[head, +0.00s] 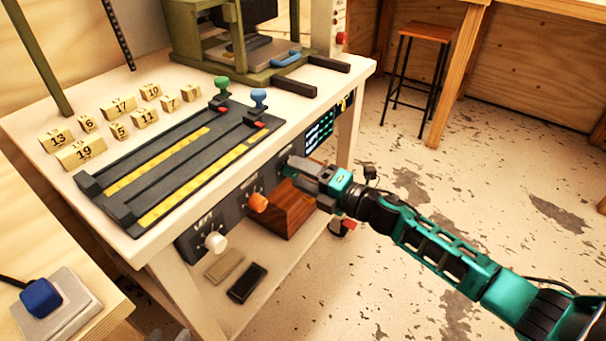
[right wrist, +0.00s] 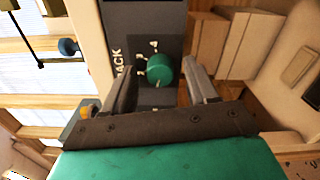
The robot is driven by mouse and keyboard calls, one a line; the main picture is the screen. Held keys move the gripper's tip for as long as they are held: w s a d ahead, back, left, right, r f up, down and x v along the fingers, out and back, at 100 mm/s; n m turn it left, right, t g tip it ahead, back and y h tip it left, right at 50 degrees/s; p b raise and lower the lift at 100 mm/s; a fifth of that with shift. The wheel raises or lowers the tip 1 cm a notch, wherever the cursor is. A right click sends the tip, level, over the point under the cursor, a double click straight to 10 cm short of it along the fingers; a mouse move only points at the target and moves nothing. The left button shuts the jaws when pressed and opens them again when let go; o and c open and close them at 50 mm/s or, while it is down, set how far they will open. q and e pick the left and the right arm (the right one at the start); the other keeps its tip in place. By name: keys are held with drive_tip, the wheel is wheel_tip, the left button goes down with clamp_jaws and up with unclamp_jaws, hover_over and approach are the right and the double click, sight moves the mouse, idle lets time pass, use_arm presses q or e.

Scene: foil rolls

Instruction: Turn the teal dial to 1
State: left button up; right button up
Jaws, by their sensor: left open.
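The teal dial (right wrist: 160,70) shows in the right wrist view on a dark panel, with small white marks beside it. My right gripper (right wrist: 157,76) is open, with one finger on each side of the dial. Whether either finger touches it I cannot tell. In the head view my right gripper (head: 300,170) reaches in from the right to the far part of the bench's front panel (head: 232,222) and hides the teal dial there. The setting of the dial is not readable.
A white knob (head: 215,241) and an orange knob (head: 258,203) sit on the same panel. A wooden block (head: 290,212) stands on the shelf below. Sliders with green (head: 222,84) and blue (head: 258,97) knobs are on the bench top.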

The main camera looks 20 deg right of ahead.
drive_tip(key=shift+s+d, duration=0.25)
drive_tip(key=shift+s, duration=0.05)
drive_tip(key=p+v, duration=0.1)
drive_tip(key=v, duration=1.1)
drive_tip(key=shift+p, duration=0.3)
drive_tip(key=shift+d, duration=0.1)
